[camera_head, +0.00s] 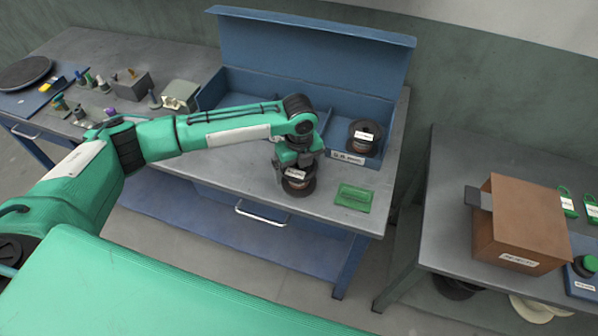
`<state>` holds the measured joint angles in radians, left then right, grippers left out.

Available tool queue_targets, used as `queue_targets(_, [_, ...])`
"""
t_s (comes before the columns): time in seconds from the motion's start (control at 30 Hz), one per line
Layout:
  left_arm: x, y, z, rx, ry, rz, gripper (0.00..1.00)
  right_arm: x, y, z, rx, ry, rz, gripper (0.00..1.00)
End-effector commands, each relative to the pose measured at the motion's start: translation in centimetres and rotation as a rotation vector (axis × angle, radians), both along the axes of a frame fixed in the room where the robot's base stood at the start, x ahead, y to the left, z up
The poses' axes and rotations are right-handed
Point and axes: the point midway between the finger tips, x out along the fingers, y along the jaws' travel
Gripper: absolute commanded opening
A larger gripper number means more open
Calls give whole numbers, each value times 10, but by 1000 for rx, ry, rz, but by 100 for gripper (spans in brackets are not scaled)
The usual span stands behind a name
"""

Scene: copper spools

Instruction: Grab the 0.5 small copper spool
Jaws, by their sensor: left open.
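A small copper spool (298,182) with black flanges and a white label stands on the grey workbench (240,192) near its front edge. My left gripper (297,166) points down right over this spool, with its fingers at the spool's upper part. It is open; whether the fingers touch the spool cannot be told. The label's text is too small to read. Another dark spool (366,137) with a white label sits in the right compartment of the blue open box (310,40). My right gripper is not in view.
A green flat piece (353,197) lies on the bench right of the spool. Several small parts and a grey block (131,86) stand at the far left. A second table (450,200) on the right holds a brown box (522,225). A gap separates the tables.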

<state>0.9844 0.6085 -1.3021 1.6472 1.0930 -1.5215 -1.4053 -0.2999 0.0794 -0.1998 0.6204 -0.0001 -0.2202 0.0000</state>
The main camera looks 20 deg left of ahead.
Motion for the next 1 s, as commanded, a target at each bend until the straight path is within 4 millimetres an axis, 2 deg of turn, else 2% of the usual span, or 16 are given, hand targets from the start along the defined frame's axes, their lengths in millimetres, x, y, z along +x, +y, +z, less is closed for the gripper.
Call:
queue_targets(0.07, [-2,0,-10,1,4,1,100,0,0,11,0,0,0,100])
queue_targets(0.2, [-2,0,-28,1,2,-1,100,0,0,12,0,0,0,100])
queue_targets(0.47, [-1,0,-33,0,0,-1,100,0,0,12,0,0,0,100])
queue_targets(0.5, [-1,0,-33,0,0,-1,98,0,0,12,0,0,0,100])
queue_targets(0.77, [-1,0,-33,1,1,0,47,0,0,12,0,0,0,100])
queue_targets(0.8, [0,0,-31,-1,-2,0,44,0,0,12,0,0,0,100])
queue_targets(1.0, [0,0,-31,-1,-2,0,44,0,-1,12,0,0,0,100])
